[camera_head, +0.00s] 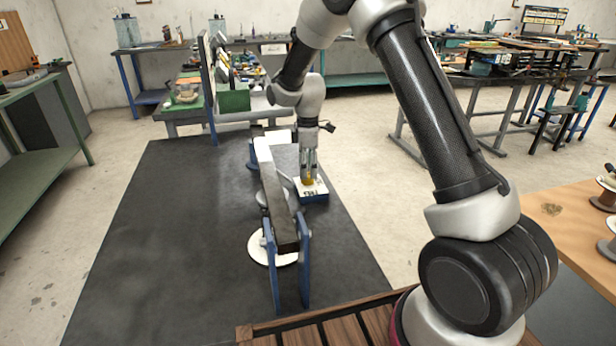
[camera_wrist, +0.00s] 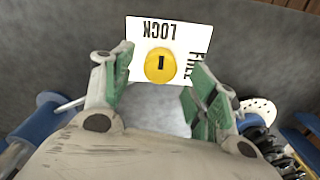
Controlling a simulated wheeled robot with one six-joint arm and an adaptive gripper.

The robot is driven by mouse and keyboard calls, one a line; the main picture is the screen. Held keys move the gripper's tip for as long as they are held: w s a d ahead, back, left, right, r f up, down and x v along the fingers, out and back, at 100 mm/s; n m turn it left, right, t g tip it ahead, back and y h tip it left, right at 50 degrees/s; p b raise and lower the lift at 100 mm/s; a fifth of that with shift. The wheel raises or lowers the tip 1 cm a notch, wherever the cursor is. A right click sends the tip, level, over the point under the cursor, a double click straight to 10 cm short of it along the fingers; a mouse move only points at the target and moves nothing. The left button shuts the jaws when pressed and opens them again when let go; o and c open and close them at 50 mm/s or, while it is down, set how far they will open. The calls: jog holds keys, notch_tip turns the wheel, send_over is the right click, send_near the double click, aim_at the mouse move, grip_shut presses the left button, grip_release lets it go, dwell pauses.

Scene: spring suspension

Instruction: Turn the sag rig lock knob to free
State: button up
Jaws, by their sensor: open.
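The lock knob (camera_wrist: 157,76) is a round yellow knob with a short black mark. It sits on a white plate (camera_wrist: 190,35) lettered LOCK and FREE. In the wrist view the mark lies along the line toward the word LOCK, while FREE is to the right. In the head view the plate (camera_head: 318,187) tops a blue block beside the rig, with the yellow knob (camera_head: 308,181) under my gripper. My gripper (camera_wrist: 161,58) is open, its green-padded fingers on either side of the knob in the picture. I cannot tell whether they touch it.
The sag rig (camera_head: 284,230), with blue uprights and a long grey beam, stands just left of the knob block. White discs (camera_head: 262,247) lie at its foot. The dark table (camera_head: 170,240) is clear on the left. A slatted wooden edge (camera_head: 320,328) is in front.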

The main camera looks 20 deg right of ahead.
jog(key=shift+f, duration=1.9)
jog(key=shift+c, duration=0.2)
jog(key=c, duration=1)
